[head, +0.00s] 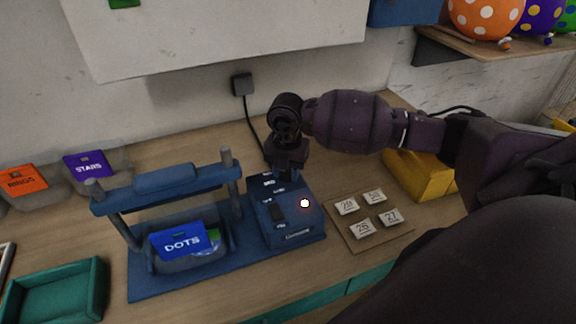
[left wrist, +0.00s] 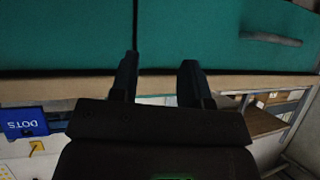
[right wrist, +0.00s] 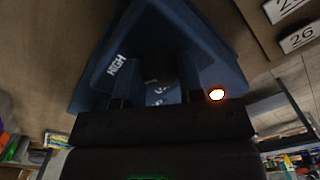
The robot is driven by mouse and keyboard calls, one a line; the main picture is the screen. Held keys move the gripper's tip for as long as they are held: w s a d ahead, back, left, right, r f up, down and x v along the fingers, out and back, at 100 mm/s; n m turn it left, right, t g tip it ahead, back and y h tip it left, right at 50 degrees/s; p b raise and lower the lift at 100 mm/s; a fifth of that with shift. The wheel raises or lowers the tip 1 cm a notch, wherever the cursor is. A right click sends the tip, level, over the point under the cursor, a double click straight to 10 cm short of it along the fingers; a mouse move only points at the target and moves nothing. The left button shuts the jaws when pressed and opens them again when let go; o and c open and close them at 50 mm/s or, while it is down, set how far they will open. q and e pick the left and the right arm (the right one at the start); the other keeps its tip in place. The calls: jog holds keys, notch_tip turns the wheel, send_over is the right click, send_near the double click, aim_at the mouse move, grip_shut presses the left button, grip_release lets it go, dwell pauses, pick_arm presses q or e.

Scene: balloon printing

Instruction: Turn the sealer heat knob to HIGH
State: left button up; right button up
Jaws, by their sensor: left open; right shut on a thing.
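The blue sealer control box (head: 311,224) stands at the right end of the sealer base, with a small lit lamp (head: 305,203) on its top. My right gripper (head: 287,177) reaches down onto the box's back part, where it hides the heat knob. In the right wrist view my right gripper (right wrist: 155,90) is shut on the knob, which is mostly hidden between the fingers. The HIGH label (right wrist: 116,65) shows beside the left finger. I cannot tell which way the knob points. My left gripper (left wrist: 160,85) is open and empty, in front of the green drawer fronts (left wrist: 200,35).
The sealer's blue press bar (head: 165,188) and DOTS packet (head: 181,241) are left of the box. Numbered tiles lie on a wooden board (head: 368,236) to the right. A yellow box (head: 418,178) stands behind it. A green tray (head: 60,292) is at far left.

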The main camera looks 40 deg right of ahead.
jog(key=m+p, duration=0.2)
jog(key=m, duration=0.2)
jog(key=shift+r+m, duration=0.15)
jog(key=shift+m, duration=0.25)
jog(key=shift+m+p, duration=0.3)
jog(key=shift+m, duration=0.6)
jog(key=o, duration=0.9)
notch_tip(320, 180, up, 11)
jog(key=shift+f, duration=0.15)
jog(key=shift+f, duration=0.1)
